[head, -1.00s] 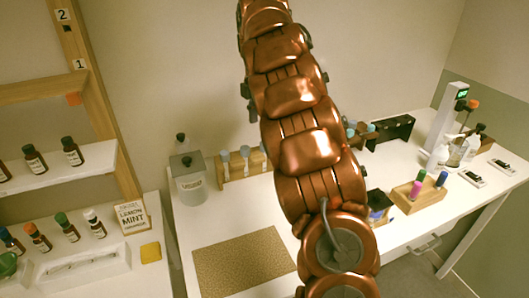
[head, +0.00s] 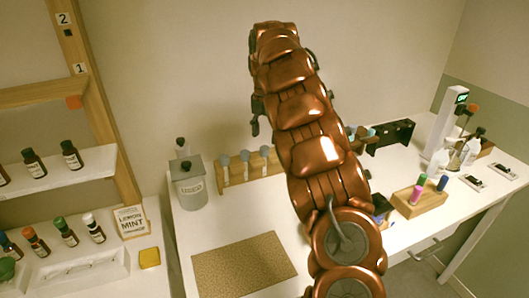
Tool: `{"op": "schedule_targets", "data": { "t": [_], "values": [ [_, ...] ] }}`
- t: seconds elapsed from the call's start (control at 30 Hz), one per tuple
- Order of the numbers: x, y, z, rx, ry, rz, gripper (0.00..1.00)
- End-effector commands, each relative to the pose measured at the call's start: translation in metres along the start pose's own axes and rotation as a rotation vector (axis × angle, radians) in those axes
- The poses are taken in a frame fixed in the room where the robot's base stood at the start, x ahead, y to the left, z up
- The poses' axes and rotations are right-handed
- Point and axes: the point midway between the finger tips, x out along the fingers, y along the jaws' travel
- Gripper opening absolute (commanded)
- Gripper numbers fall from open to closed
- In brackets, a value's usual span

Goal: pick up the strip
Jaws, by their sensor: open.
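No strip can be made out with certainty. A white tray (head: 112,274) at the lower left has thin lines in it that may be strips, but they are too small to tell. My copper arm crosses the middle of the head view from bottom to top. My gripper cannot be made out. A small dark part shows at the arm's left edge, but I cannot tell whether it belongs to the gripper.
A tan mat (head: 243,266), a lidded jar (head: 188,186) and a wooden holder (head: 431,201) are on the right table.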

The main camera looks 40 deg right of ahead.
Motion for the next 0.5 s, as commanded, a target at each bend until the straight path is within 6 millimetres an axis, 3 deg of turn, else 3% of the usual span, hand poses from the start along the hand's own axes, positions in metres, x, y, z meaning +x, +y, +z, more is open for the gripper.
{"op": "schedule_targets", "data": {
  "t": [0.27,0.5],
  "values": [
    [0.015,0.003,0.003,0.002,0.001,-0.004,0.62],
    [0.044,0.006,0.005,0.002,0.0,-0.002,0.62]
  ]
}}
